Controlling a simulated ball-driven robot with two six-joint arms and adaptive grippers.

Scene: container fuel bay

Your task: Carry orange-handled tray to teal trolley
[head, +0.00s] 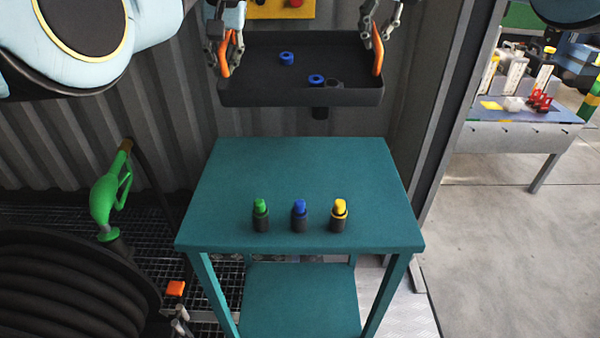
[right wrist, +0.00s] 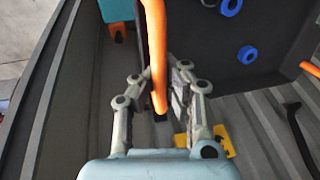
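The dark grey orange-handled tray (head: 300,98) is level, behind and above the far edge of the teal trolley (head: 300,160). Two blue rings (head: 287,58) (head: 316,79) lie in it. My left gripper (head: 226,62) has its fingers around the left orange handle, and my right gripper (head: 377,42) has its fingers around the right one. The right wrist view shows the right gripper (right wrist: 158,85) with the orange handle between its fingers.
Green-, blue- and yellow-capped bottles (head: 260,216) (head: 299,216) (head: 339,216) stand in a row on the trolley's nearer half; its far half is clear. A hose reel (head: 70,285) and green nozzle (head: 108,198) are at left. A corrugated wall is behind, a workbench (head: 520,135) at right.

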